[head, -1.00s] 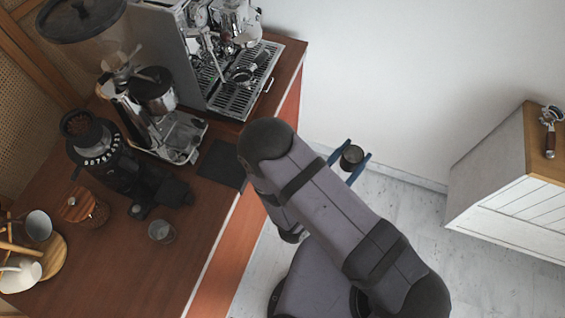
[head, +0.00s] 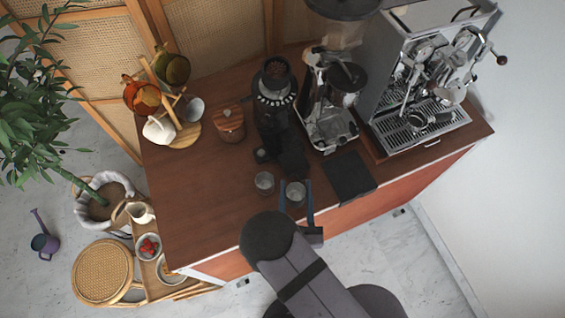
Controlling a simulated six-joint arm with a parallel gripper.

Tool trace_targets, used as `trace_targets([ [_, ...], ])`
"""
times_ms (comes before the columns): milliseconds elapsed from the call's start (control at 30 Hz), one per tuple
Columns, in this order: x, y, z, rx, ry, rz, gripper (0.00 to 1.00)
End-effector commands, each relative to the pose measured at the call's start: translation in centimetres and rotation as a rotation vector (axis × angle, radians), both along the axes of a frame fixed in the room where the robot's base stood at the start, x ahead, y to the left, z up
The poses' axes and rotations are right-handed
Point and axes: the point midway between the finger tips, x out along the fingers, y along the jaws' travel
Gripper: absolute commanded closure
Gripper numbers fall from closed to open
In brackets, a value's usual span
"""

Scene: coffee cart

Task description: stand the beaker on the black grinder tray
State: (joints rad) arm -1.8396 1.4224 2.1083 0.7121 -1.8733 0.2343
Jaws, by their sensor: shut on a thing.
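The beaker (head: 295,190), a small grey round vessel, is between the blue fingers of my gripper (head: 296,194). My gripper is shut on it at the front of the wooden counter. I cannot tell from this high view how far above the counter it is. No vessel shows on that tray.
A similar glass cup (head: 264,181) stands just left of my gripper. A flat black mat (head: 349,177) lies to the right. A silver grinder (head: 330,125) and an espresso machine (head: 415,85) stand behind. A wooden canister (head: 228,125) is left. The left front counter (head: 205,215) is clear.

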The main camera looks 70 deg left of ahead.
Motion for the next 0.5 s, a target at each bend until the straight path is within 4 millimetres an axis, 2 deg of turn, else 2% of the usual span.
trace_targets([
  [100, -2.5, 1.1, 0.6, 0.002, 0.000, 0.107, 0.81],
  [233, -4.3, 1.6, 1.1, 0.000, 0.000, 0.181, 0.81],
  [333, -4.9, 1.8, 1.6, 0.001, 0.000, 0.206, 0.81],
  [500, -4.9, 1.7, 1.8, 0.000, 0.000, 0.205, 0.81],
])
